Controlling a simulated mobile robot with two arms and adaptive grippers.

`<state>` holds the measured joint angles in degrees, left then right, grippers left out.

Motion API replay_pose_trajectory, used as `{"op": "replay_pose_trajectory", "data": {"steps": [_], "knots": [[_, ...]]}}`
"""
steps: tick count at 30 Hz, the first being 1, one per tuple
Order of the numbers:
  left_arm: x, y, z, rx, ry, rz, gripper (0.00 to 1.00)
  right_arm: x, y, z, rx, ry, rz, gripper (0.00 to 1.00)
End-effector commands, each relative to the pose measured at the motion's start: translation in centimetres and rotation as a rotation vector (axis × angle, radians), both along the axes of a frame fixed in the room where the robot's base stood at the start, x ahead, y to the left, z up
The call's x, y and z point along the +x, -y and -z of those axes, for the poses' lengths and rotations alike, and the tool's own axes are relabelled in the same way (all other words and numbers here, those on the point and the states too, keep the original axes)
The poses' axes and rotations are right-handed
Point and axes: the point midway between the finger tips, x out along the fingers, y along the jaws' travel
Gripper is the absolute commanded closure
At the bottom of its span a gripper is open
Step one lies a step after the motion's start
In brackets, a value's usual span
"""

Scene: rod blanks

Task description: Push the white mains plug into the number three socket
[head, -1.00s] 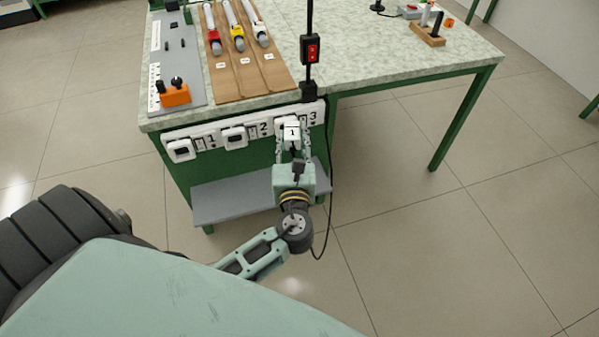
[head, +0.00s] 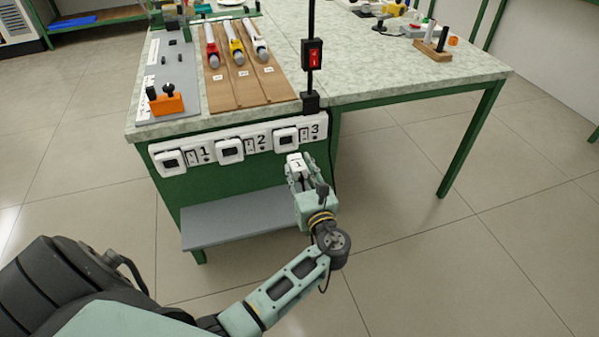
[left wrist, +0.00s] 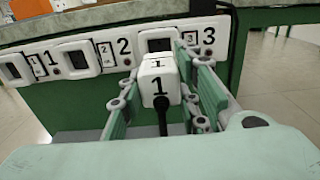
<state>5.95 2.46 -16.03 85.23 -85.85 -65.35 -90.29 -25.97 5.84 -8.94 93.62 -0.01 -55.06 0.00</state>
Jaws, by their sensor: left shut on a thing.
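My left gripper (head: 299,175) is shut on a white plug (head: 296,162) marked 1. In the left wrist view the plug (left wrist: 159,82) sits between the fingers, with a black cord from its near end. The white socket strip (head: 240,145) on the bench's green front has sockets numbered 1, 2 and 3. The number three socket (head: 287,138) looks empty and lies just above and beyond the plug, which is apart from it. In the left wrist view the plug partly covers the lower part of the number three socket (left wrist: 158,40). My right gripper is not in view.
A grey shelf (head: 235,215) juts out below the strip. A black post with a red switch (head: 312,56) rises at the bench edge. Wooden boards (head: 245,85) with coloured rods and an orange block (head: 167,103) lie on top.

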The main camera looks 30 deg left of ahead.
Motion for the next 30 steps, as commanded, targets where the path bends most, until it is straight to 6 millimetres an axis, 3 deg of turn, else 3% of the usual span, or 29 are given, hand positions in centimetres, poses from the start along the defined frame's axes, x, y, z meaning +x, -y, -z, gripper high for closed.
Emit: {"op": "replay_pose_trajectory", "data": {"steps": [8, 18, 30], "knots": [[0.0, 0.0, -0.2, 0.001, 0.001, 0.001, 1.00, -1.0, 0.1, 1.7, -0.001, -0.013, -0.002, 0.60], [2.3, -2.7, -0.1, 0.002, 0.001, 0.000, 1.00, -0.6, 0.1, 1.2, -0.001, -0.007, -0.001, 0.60], [3.7, -4.4, -0.1, 0.001, 0.001, 0.001, 1.00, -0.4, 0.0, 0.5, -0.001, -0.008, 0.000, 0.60]]}}
